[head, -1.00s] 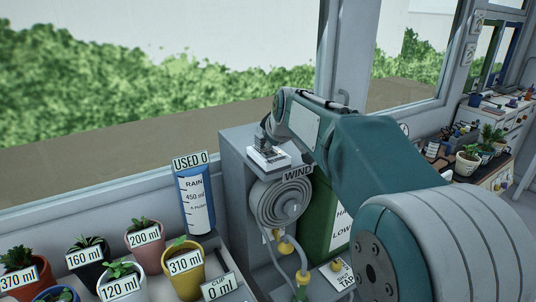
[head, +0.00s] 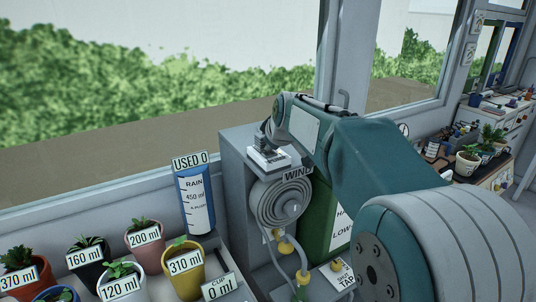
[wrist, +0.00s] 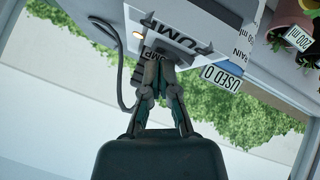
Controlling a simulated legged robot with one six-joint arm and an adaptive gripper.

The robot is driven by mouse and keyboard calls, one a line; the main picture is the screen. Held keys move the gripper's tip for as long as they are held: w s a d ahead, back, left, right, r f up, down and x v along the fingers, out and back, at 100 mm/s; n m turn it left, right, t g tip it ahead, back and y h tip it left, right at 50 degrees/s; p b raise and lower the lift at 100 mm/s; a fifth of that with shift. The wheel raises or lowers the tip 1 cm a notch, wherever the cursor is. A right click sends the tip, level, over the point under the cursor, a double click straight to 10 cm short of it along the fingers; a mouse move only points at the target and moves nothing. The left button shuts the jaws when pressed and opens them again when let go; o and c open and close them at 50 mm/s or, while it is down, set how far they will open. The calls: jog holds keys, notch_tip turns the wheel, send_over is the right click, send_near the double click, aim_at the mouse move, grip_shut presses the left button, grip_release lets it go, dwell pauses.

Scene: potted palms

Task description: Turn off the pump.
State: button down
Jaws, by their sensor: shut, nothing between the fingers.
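The pump label plate (wrist: 185,35) shows in the wrist view, with an orange light (wrist: 137,34) glowing beside its lettering. In the head view, the small pump switch box (head: 268,158) sits on top of a tall grey cabinet (head: 236,175). My gripper (wrist: 157,55) is shut and empty, its fingertips at the pump plate. In the head view my gripper (head: 266,137) points down over the switch box. The fingers hide the switch itself, and I cannot tell whether they touch it.
A coiled grey hose (head: 281,203) hangs on the cabinet's front. A blue rain tank (head: 195,200) marked "USED 0" stands to its left. Several potted plants with ml labels, including a yellow pot (head: 184,268), and a cup label (head: 219,288) reading 0 ml are nearby. A window runs behind.

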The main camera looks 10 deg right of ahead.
aim_at(274, 153)
jog(key=shift+f, duration=0.4)
dwell(0.3)
jog(key=shift+d+r, duration=0.2)
jog(key=shift+r, duration=0.45)
jog(key=shift+w+r, duration=0.1)
jog(key=shift+r, duration=0.05)
jog(key=shift+d+r, duration=0.15)
jog(key=shift+r, duration=1.1)
jog(key=shift+d+r, duration=0.1)
jog(key=shift+r, duration=1.1)
